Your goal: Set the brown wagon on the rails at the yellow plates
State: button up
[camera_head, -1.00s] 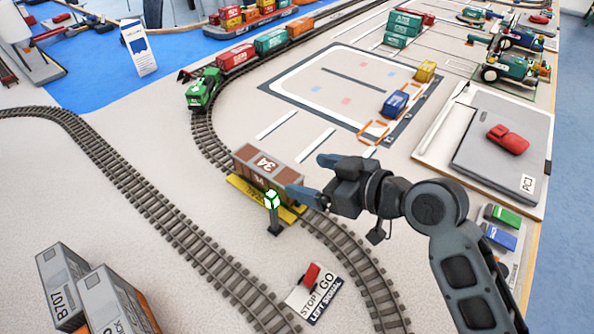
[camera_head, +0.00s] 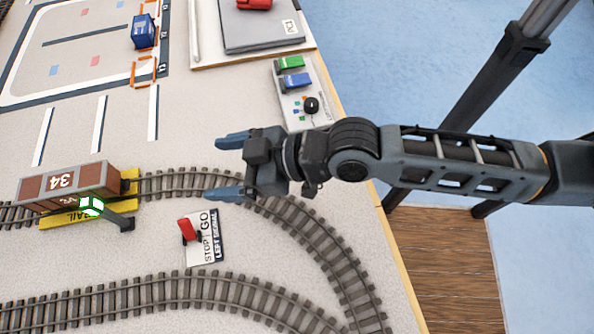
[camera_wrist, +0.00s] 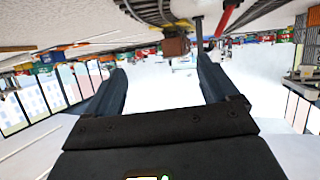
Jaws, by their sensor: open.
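The brown wagon (camera_head: 66,186), marked 34, stands upright on the track at the yellow plates (camera_head: 62,218) at the left of the head view. A signal post with a lit green lamp (camera_head: 91,206) hides part of its near side. My gripper (camera_head: 225,168) is open and empty to the right of the wagon, apart from it, above the track. In the wrist view my open fingers (camera_wrist: 160,88) show with nothing between them. A brown block, likely the wagon (camera_wrist: 176,47), is beyond them near the top.
A red lever on the STOP/GO left signal plate (camera_head: 206,240) is just below my gripper. The table's right edge (camera_head: 385,225) passes under my arm. A second track (camera_head: 150,312) runs along the front.

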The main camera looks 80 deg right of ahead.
jog(key=v, duration=0.2)
jog(key=a+v, duration=0.1)
jog(key=v, duration=0.1)
jog(key=f+v, duration=0.1)
jog(key=v, duration=0.2)
jog(key=shift+s+a, duration=0.15)
jog(key=s+a+r+t, duration=0.1)
jog(key=s+a+r, duration=0.1)
jog(key=s+r, duration=0.2)
jog(key=s, duration=0.2)
jog(key=shift+s+a+r+m, duration=0.3)
jog(key=shift+s+a+r, duration=0.05)
jog(key=shift+r, duration=0.05)
dwell(1.6)
